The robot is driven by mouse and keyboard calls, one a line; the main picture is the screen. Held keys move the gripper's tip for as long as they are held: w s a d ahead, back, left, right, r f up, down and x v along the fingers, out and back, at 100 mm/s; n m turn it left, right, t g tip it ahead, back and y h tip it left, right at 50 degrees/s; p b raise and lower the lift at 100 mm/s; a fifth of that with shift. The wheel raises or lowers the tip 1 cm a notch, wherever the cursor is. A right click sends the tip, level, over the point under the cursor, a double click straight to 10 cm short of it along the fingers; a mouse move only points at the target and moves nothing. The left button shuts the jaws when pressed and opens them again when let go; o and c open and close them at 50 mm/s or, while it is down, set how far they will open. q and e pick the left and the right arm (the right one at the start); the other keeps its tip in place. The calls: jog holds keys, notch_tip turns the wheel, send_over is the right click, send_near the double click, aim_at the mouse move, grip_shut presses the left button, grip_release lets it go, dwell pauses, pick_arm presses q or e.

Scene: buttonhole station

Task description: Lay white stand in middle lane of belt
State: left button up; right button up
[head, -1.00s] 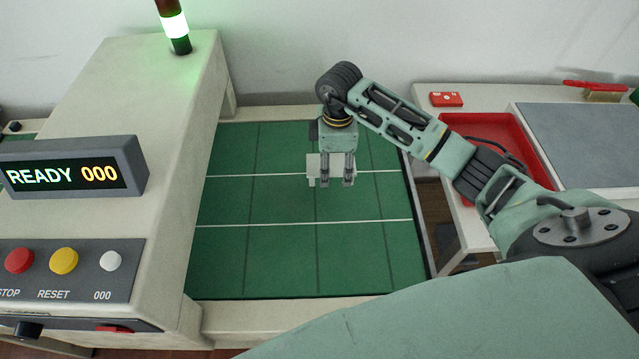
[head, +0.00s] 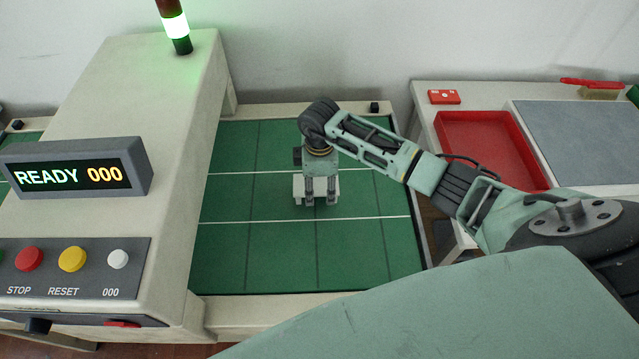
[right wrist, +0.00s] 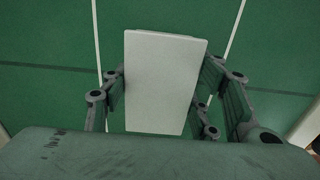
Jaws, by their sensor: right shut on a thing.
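The white stand (head: 298,188) is between the fingers of my right gripper (head: 320,200), over the middle lane of the green belt (head: 350,258), between the two white lane lines. In the right wrist view the stand (right wrist: 162,80) shows as a flat pale plate, with the right gripper's fingers (right wrist: 165,100) closed on its two sides. It is low over the belt; I cannot tell whether it touches. Its underside is hidden. My left gripper is in neither view.
The machine housing (head: 120,95) with its READY 000 display (head: 70,178) stands left of the belt. A red tray (head: 490,145) and a grey mat (head: 590,140) are on the table at right. The belt around the stand is bare.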

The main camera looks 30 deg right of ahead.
aim_at(320, 185)
jog(key=o, duration=1.3)
jog(key=shift+c, duration=0.2)
jog(key=shift+r, duration=0.15)
notch_tip(320, 185, up, 12)
jog(key=b, duration=0.1)
